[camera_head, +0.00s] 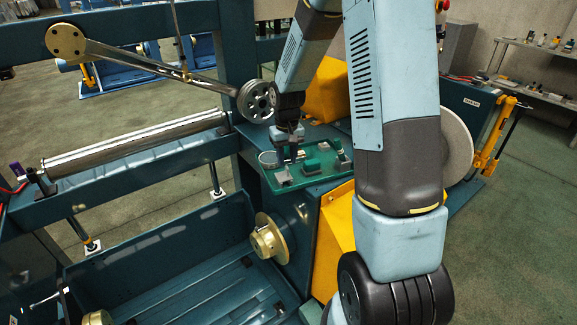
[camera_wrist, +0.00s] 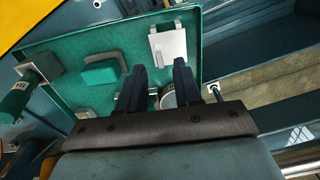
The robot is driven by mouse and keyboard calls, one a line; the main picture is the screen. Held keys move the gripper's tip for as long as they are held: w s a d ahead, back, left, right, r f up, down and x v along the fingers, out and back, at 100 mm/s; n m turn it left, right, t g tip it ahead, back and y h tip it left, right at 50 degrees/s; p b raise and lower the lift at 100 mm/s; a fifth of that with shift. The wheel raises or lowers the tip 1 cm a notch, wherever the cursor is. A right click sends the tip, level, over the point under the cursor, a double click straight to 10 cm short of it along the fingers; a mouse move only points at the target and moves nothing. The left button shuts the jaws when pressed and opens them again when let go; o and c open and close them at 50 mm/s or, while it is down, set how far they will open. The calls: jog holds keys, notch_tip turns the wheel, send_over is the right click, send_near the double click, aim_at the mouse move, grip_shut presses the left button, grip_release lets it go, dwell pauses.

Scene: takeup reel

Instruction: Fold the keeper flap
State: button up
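My gripper (camera_head: 290,152) points down at a green tray (camera_head: 285,188) on the blue machine housing. In the wrist view its two dark fingers (camera_wrist: 160,80) stand apart with a gap between them, and I see nothing clamped. A round metal part (camera_wrist: 169,100) shows partly behind the fingers. A pale grey plate with a small tab (camera_wrist: 168,46) lies in the tray beyond the fingertips. I cannot tell for sure which part is the keeper flap.
The tray also holds a green block with a grey handle (camera_wrist: 102,73) and a green cylinder (camera_wrist: 17,103). A metal roller (camera_head: 135,143) and a pivoting arm with a pulley (camera_head: 256,101) stand to the left. A brass hub (camera_head: 268,240) sits below the tray.

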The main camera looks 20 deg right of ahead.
aim_at(287, 167)
jog(key=shift+f, duration=1.8)
grip_shut()
jog(key=shift+d, duration=0.1)
